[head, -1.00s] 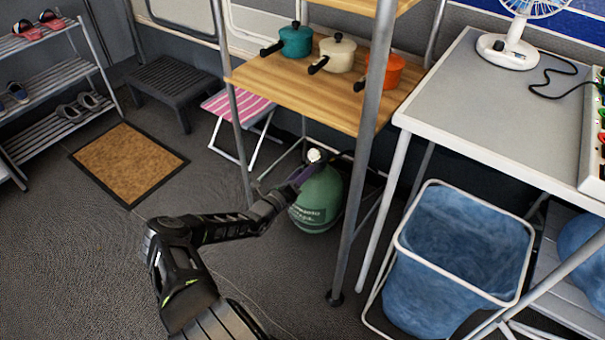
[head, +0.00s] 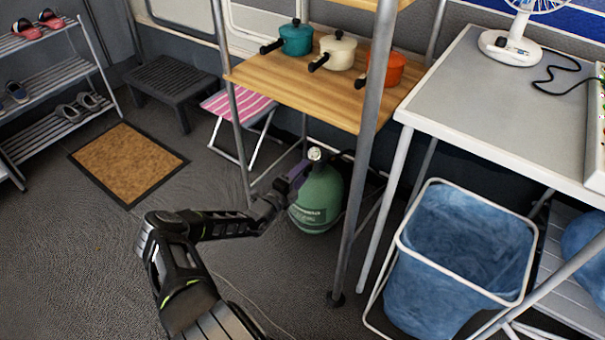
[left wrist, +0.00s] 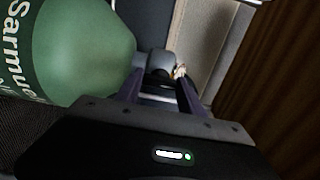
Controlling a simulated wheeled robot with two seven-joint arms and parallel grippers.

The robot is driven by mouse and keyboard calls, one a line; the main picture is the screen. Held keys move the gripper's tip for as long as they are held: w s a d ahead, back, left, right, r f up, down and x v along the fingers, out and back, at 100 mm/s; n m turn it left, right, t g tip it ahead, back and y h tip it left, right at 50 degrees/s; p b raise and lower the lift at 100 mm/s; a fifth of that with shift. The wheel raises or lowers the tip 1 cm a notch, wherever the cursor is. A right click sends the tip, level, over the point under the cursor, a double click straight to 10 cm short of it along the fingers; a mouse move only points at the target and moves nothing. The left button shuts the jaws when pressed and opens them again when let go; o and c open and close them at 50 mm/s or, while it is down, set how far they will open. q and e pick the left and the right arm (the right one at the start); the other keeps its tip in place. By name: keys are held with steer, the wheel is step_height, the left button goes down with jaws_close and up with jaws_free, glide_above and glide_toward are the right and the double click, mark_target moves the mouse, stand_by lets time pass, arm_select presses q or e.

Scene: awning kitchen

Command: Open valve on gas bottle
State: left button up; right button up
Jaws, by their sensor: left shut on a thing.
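The green gas bottle (head: 318,202) stands upright on the floor under the wooden shelf. Its pale valve (head: 315,154) is at the top. My left gripper (head: 300,174) reaches it from the left, with its fingers at the valve. In the left wrist view the bottle (left wrist: 75,45) fills the upper left, with white lettering. There the purple fingers of the left gripper (left wrist: 160,92) are on either side of the grey valve part (left wrist: 158,66) and shut on it. The fingers partly hide the valve. My right gripper is not in view.
A metal shelf post (head: 362,170) stands just right of the bottle. The wooden shelf (head: 300,92) above holds several pots. A blue bin (head: 455,260) is at the right, under a grey table (head: 490,100).

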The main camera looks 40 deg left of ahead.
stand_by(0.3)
arm_select(q)
steer(key=o, duration=1.4)
steer(key=shift+c, duration=0.2)
steer(key=s+p, duration=0.2)
steer(key=s, duration=0.5)
steer(key=shift+s+p, duration=0.3)
steer(key=shift+s, duration=0.1)
steer(key=shift+d, duration=0.1)
